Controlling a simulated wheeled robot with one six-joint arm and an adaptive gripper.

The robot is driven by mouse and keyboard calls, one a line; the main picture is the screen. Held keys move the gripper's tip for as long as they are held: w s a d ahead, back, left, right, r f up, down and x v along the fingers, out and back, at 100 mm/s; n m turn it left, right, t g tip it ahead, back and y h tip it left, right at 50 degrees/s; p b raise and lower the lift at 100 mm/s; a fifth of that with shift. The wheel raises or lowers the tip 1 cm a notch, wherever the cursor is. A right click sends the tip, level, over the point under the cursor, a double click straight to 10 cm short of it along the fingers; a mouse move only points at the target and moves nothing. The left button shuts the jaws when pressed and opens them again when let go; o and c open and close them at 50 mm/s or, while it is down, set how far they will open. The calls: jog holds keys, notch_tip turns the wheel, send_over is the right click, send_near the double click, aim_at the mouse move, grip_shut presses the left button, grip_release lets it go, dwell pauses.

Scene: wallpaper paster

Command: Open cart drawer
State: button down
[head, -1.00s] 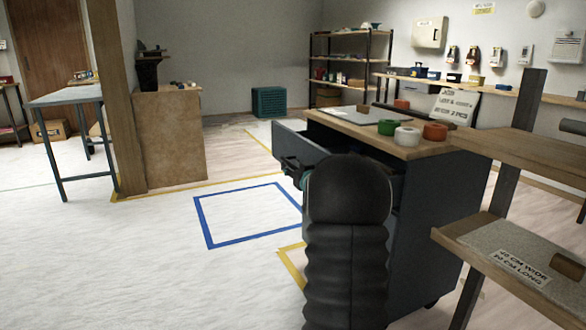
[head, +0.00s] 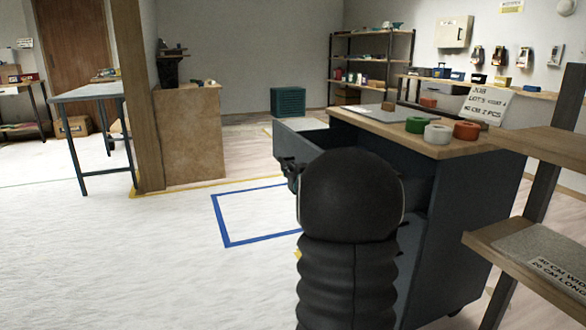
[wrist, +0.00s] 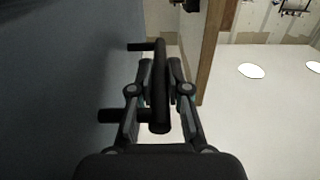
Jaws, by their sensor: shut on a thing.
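The cart (head: 455,220) is dark grey with a wooden top and stands right of centre in the head view. Its top drawer (head: 300,145) is pulled out towards the left, with a gap between its front and the cart body. My gripper (head: 287,172) is at the drawer front, partly hidden behind my own black arm. In the wrist view, my gripper (wrist: 160,64) is shut around the black bar handle (wrist: 160,95), one finger on each side. The grey drawer front (wrist: 50,90) fills the left of that view. The drawer's inside is mostly hidden.
Green, white and orange rolls (head: 438,133) lie on the cart top. A wooden shelf stand (head: 550,150) is close on the right. A wooden post (head: 147,100) and a blue-grey table (head: 90,92) stand at left. The floor around the blue outline (head: 220,222) is clear.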

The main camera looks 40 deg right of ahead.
jog(key=shift+w+a+r, duration=0.1)
jog(key=shift+w+a, duration=0.2)
jog(key=shift+a, duration=0.45)
jog(key=c, duration=1.1)
grip_release()
jog(key=shift+d, duration=0.15)
jog(key=shift+c, duration=0.2)
jog(key=shift+s, duration=0.1)
jog(key=shift+s, duration=0.1)
jog(key=v, duration=1.2)
